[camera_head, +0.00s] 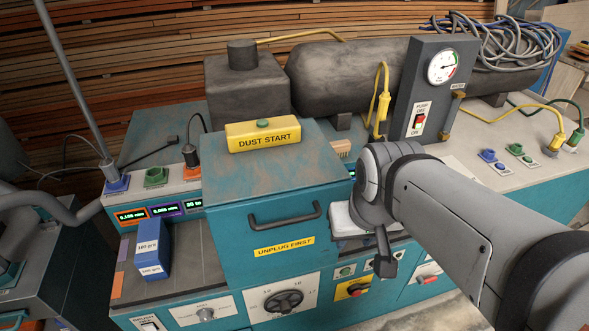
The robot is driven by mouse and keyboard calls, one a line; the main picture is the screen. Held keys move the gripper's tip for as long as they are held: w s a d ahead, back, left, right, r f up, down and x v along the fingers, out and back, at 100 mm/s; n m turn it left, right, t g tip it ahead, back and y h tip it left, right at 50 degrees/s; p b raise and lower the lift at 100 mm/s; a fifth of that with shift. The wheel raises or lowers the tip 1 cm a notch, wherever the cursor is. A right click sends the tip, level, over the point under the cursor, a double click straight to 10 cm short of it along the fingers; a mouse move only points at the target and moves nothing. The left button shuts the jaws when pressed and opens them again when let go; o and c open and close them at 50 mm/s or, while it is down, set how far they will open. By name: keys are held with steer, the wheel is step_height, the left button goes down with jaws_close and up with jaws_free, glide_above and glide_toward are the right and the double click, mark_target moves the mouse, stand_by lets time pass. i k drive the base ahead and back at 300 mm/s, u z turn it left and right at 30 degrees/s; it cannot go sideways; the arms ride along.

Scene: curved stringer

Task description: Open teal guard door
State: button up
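The teal guard door (275,235) is the front of a box-like teal housing in the middle of the bench. It has a dark bar handle (285,216) across its upper part and a yellow "UNPLUG FIRST" label (284,246) below the handle. The door looks shut. My arm reaches in from the right, and its end, with my gripper (383,262), is just right of the door, apart from the handle. The fingers show only as a narrow dark shape, so their opening cannot be told. The arm hides part of the bench right of the door.
A yellow "DUST START" box (263,134) sits on the housing's worn top. A blue grit box (151,248) stands to the left. A pump switch panel (433,90) and yellow cable (382,98) stand behind my arm. A knob panel (284,299) is below the door.

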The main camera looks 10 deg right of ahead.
mark_target(263, 234)
steer(key=z, duration=0.75)
steer(key=k, duration=1.3)
steer(key=u, duration=0.9)
steer(key=i, duration=1.05)
steer(key=u, duration=0.05)
